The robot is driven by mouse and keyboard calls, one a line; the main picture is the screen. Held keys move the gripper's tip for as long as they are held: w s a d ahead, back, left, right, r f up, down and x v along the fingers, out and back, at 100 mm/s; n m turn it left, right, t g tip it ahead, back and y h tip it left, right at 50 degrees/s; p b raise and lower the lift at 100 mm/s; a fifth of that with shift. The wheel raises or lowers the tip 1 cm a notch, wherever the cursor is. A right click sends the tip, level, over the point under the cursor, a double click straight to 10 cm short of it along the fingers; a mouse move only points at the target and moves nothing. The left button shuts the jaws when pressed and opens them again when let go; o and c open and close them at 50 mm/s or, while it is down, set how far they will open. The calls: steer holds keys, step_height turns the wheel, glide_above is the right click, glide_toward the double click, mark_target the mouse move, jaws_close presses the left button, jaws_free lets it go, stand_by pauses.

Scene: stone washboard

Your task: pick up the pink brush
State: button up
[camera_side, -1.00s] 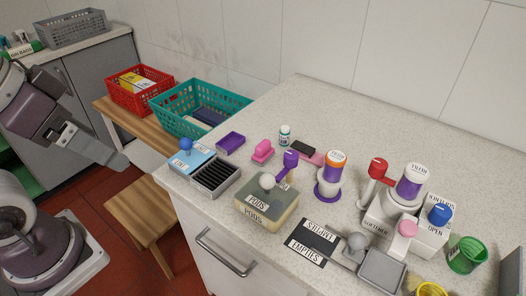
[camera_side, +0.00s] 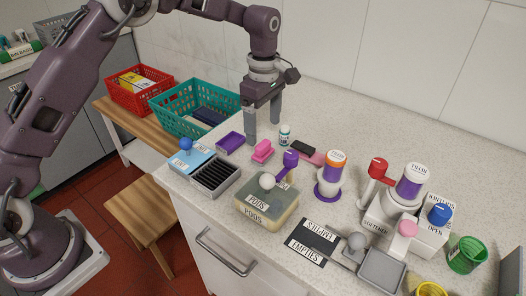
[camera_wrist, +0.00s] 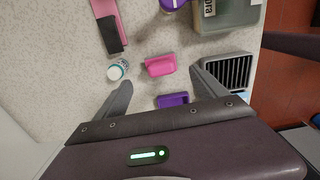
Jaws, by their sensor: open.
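My gripper (camera_side: 263,127) is open and empty, pointing down above the worktop, just behind the brush in the side view. In the wrist view my gripper (camera_wrist: 161,81) has its fingers spread wide, apart from the brush.
A small white bottle (camera_side: 285,134) stands right of the brush, near a pink piece with a dark block (camera_side: 302,149). A slotted grey rack (camera_side: 214,178), a pods box (camera_side: 266,207) and a purple-handled item (camera_side: 290,160) are in front. A teal basket (camera_side: 180,120) stands at left.

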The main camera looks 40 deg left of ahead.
mark_target(263, 143)
step_height(263, 143, down, 7)
steer(key=shift+s+r, duration=0.15)
steer(key=shift+r, duration=0.05)
steer(key=c, duration=1.4)
step_height(263, 143, up, 10)
steer(key=shift+r, duration=0.1)
steer(key=shift+c, duration=0.2)
